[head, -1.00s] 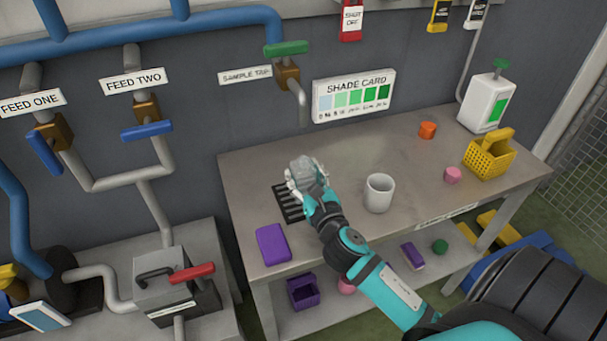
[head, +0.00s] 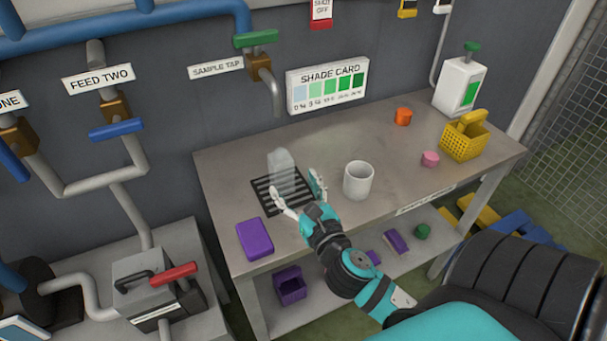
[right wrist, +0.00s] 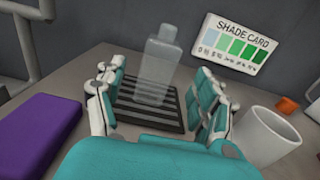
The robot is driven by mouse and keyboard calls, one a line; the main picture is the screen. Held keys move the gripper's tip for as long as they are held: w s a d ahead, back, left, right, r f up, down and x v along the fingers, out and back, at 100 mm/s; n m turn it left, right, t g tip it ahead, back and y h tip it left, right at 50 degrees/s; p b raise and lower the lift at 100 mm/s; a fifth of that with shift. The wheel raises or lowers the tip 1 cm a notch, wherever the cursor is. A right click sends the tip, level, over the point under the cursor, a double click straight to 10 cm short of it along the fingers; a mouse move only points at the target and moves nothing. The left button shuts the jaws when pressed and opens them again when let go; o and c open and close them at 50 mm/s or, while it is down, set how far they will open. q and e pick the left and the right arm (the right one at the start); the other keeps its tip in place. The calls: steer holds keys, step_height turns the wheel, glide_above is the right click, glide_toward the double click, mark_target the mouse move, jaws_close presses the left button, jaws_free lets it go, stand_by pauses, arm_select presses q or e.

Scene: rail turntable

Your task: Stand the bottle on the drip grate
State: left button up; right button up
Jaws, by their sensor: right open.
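The clear bottle (head: 281,171) stands upright on the black drip grate (head: 266,200) on the bench, below the sample tap. The right wrist view also shows the bottle (right wrist: 157,70) standing on the slats of the grate (right wrist: 135,112). My right gripper (head: 299,190) is open in front of the bottle. Its fingers (right wrist: 158,95) are spread to either side in the wrist view, apart from the bottle. My left gripper is not in view.
A white mug (head: 358,180) stands right of my right gripper. A purple block (head: 255,239) lies left of it. Farther right are an orange piece (head: 403,116), a pink piece (head: 430,158), a yellow basket (head: 465,136) and a white dispenser (head: 459,85). The sample tap (head: 262,68) hangs above the grate.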

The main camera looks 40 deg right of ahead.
steer(key=v, duration=0.3)
steer(key=shift+s+a+b, duration=0.1)
steer(key=shift+s+b, duration=0.25)
steer(key=shift+s, duration=0.35)
